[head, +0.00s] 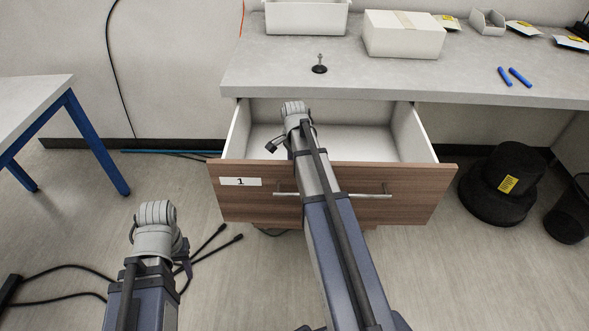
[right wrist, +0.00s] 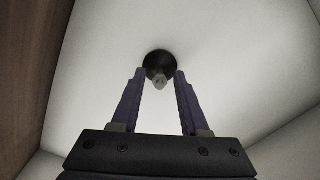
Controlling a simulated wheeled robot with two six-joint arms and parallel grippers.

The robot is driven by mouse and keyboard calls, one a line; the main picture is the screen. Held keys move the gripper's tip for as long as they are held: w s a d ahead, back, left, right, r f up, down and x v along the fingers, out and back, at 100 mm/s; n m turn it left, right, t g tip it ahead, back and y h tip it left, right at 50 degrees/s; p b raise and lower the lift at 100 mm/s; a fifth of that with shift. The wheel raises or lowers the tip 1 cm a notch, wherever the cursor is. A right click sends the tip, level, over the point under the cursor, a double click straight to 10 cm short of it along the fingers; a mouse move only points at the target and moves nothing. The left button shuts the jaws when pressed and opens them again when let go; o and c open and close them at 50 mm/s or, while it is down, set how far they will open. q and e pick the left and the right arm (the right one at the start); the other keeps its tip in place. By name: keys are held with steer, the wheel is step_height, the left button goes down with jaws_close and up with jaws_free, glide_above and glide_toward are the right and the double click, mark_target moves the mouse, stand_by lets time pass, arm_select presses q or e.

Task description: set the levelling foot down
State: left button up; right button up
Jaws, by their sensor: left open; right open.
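A levelling foot with a round black base and a pale stem shows in the right wrist view (right wrist: 158,68). It stands on the white floor of the open drawer (head: 340,195). My right gripper (right wrist: 160,74) is open, with a finger on each side of the stem and gaps between. In the head view my right arm hides this foot and the right gripper's fingers. Another levelling foot (head: 319,66) stands upright on the grey bench (head: 420,85). My left gripper (head: 184,264) is low over the floor at the left, open, its fingers mostly hidden.
The drawer has a wooden front with a label "1" and a bar handle (head: 365,195). A white bin (head: 306,18) and a white box (head: 403,36) stand on the bench. Blue pens (head: 519,77) lie at its right. A blue-legged table (head: 30,115) stands left.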

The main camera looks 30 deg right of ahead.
step_height(320, 180, up, 12)
steer(key=p, duration=1.1)
steer(key=shift+f, duration=0.15)
